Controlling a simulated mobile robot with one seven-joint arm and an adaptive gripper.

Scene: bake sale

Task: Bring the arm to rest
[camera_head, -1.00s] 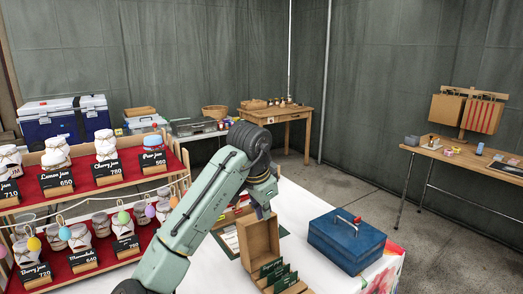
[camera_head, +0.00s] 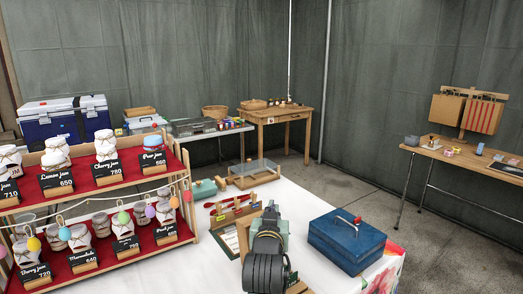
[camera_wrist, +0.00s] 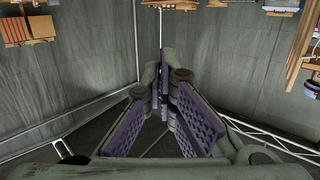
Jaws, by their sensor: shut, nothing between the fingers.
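My arm (camera_head: 268,243) is folded low over the white table in the head view, seen nearly end-on between the wooden box and the blue cash box (camera_head: 346,240). My gripper (camera_wrist: 166,85) shows in the wrist view with its purple-padded fingers brought together at the tips. It is shut and empty. In the head view I cannot make out the fingers.
A jam rack (camera_head: 95,205) with several jars and price signs stands at left. The wooden box (camera_head: 243,236) is partly hidden behind my arm. A clear-lidded tray (camera_head: 255,173) lies at the table's back. Open floor (camera_head: 350,190) lies between the tables.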

